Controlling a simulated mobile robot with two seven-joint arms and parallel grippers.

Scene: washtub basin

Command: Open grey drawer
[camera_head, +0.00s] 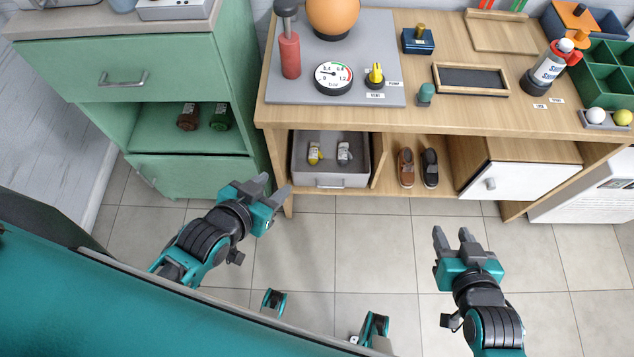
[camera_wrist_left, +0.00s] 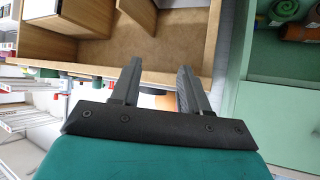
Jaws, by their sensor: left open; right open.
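The grey drawer (camera_head: 298,170) sits in the lower left bay of the wooden workbench. Its inside shows from above, with a yellow item (camera_head: 315,152) and a grey item (camera_head: 344,152) in it; how far it is pulled out I cannot tell. A grey bar handle (camera_head: 330,183) is on its front. My left gripper (camera_head: 272,187) is open and empty, left of the drawer front and apart from the handle. Its open fingers also show in the left wrist view (camera_wrist_left: 158,70). My right gripper (camera_head: 451,233) is open and empty over the tiled floor.
A green cabinet (camera_head: 150,70) with a drawer and an open shelf stands left of the workbench (camera_head: 440,118). Shoes (camera_head: 406,168) stand right of the grey drawer, and a white door (camera_head: 520,182) is further right. The tiled floor (camera_head: 370,240) before the bench is clear.

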